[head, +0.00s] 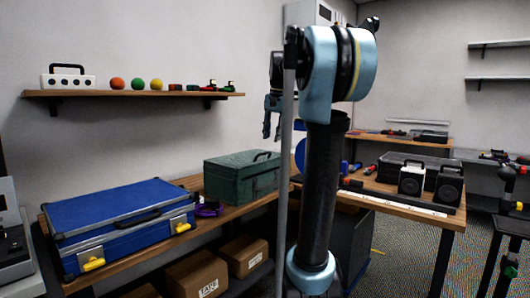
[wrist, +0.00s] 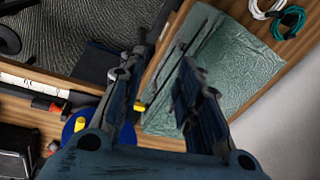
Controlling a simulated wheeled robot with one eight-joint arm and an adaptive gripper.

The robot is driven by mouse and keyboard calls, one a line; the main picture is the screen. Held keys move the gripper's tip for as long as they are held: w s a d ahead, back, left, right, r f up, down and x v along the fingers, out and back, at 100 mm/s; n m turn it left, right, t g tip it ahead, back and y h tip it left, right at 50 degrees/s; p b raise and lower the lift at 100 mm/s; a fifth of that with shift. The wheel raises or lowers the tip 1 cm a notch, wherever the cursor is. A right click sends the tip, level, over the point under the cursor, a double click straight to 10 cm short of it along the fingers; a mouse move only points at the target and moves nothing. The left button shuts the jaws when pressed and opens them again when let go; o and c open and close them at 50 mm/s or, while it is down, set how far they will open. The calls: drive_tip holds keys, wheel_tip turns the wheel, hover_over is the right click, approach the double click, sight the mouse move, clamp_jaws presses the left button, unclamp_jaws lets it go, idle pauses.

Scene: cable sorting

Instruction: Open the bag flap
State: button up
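A green case or bag (head: 240,176) with a dark handle on its front stands on the wooden bench, and its lid looks closed. In the wrist view a creased green surface (wrist: 235,65), probably its top, lies beneath and to the right of my fingers. A blue case (head: 120,210) with yellow latches lies closed at the left of the bench. I cannot tell for certain which one is the bag. My gripper (head: 271,116) hangs above and behind the green case. In the wrist view my gripper (wrist: 165,60) has its two fingers apart with nothing between them.
A shelf (head: 140,94) with coloured balls is on the wall. A purple cable (head: 207,209) lies between the cases. Cardboard boxes (head: 197,273) sit below. White and green cable coils (wrist: 280,14) lie beside the green surface.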

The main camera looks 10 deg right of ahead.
drive_tip(key=w+d+r+m, duration=0.25)
drive_tip(key=w+r, duration=0.45)
drive_tip(key=w, duration=0.5)
approach(265, 153)
drive_tip(key=f, duration=0.2)
drive_tip(key=w+f, duration=0.1)
drive_tip(key=f, duration=0.2)
drive_tip(key=w+f, duration=0.1)
drive_tip(key=f, duration=0.1)
drive_tip(key=shift+a+f, duration=0.35)
drive_tip(key=shift+f, duration=0.05)
clamp_jaws()
